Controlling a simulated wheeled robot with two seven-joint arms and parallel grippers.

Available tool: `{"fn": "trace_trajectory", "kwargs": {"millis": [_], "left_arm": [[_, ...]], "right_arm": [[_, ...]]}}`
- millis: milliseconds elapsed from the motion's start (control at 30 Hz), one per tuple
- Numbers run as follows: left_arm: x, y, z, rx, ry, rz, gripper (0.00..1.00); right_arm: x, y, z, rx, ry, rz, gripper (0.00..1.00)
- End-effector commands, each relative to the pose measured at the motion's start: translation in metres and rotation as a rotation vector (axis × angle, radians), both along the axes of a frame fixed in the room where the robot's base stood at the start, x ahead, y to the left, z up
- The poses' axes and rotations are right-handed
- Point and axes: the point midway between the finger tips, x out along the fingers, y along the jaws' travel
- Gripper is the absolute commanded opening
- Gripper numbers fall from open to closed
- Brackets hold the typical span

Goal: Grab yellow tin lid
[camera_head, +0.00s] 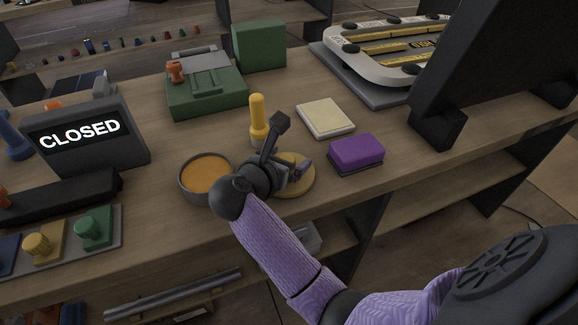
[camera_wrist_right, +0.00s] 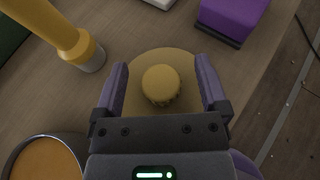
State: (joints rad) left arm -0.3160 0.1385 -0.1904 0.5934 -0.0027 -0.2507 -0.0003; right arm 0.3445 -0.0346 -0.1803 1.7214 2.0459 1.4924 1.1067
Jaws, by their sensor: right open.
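The yellow tin lid (camera_head: 302,184) is a flat round disc lying on the wooden counter, partly hidden by my right gripper in the head view. In the right wrist view the lid (camera_wrist_right: 162,55) shows a ribbed round knob (camera_wrist_right: 161,86) at its middle. My right gripper (camera_head: 297,172) is over the lid. Its jaws (camera_wrist_right: 161,75) are open, one finger on each side of the knob, with a gap visible on both sides. I cannot tell the exact height of the fingertips. My left gripper is not in view.
An open tin with orange contents (camera_head: 206,175) stands left of the lid. A yellow-handled tool (camera_head: 258,118) stands upright behind. A purple block (camera_head: 356,152) and a cream pad (camera_head: 325,117) lie to the right. A CLOSED sign (camera_head: 85,138) stands left.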

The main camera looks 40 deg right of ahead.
Motion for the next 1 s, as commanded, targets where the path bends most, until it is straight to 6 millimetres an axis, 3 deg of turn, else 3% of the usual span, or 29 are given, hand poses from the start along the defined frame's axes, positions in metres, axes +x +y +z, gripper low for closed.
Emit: {"fn": "trace_trajectory", "kwargs": {"millis": [33,67,467,767,867,1000], "left_arm": [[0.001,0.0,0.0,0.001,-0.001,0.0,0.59],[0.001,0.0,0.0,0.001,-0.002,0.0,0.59],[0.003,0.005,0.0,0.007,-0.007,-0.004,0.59],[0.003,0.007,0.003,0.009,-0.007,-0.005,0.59],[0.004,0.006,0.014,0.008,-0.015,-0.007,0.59],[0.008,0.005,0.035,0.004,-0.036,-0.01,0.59]], "right_arm": [[0.0,0.0,0.0,0.0,0.0,0.0,0.93],[0.0,0.0,0.0,0.0,0.0,0.0,0.87],[0.0,0.0,0.0,0.0,0.0,0.0,0.02],[0.0,0.0,0.006,0.001,-0.001,0.001,0.0],[0.0,0.0,0.03,0.003,-0.007,-0.001,0.0],[0.0,0.001,0.083,0.005,-0.011,-0.001,0.0]]}}
